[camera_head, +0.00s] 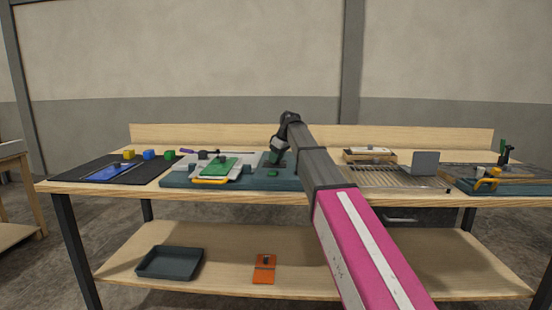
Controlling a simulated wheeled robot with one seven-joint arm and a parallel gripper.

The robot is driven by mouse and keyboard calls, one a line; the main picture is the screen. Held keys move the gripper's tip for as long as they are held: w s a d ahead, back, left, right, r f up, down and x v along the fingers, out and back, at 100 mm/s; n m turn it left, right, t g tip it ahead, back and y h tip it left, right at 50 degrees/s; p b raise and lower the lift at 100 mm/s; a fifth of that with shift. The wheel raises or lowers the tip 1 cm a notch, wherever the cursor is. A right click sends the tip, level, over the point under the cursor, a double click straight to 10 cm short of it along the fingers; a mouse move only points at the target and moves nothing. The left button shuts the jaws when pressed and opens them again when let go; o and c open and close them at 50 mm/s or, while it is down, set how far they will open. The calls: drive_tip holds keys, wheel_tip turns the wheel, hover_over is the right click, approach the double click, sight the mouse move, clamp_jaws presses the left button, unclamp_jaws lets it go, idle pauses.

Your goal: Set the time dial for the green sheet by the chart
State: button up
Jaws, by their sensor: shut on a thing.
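The teal console (175,181) lies on the bench, left of centre. The green sheet (220,166) lies on a pale part of it, above a yellow-orange edge. My gripper (277,161) points down at the right part of the console, right of the green sheet. It is shut on what appears to be the time dial, which the jaws and arm hide. The dial's marks and setting cannot be read. A small green button-like piece (272,173) shows on the console just in front of my gripper. I cannot make out the chart in this view.
A black mat (75,178) with a blue piece and small coloured blocks lies left. Right of my arm are a slatted rack (400,178), a grey box (425,162) and another teal fixture (465,184). The lower shelf holds a dark tray (170,262) and an orange piece (264,270).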

drive_tip(key=shift+n, duration=0.4)
drive_tip(key=o, duration=0.9)
drive_tip(key=v, duration=1)
drive_tip(key=shift+d+r, duration=0.3)
drive_tip(key=shift+r, duration=0.05)
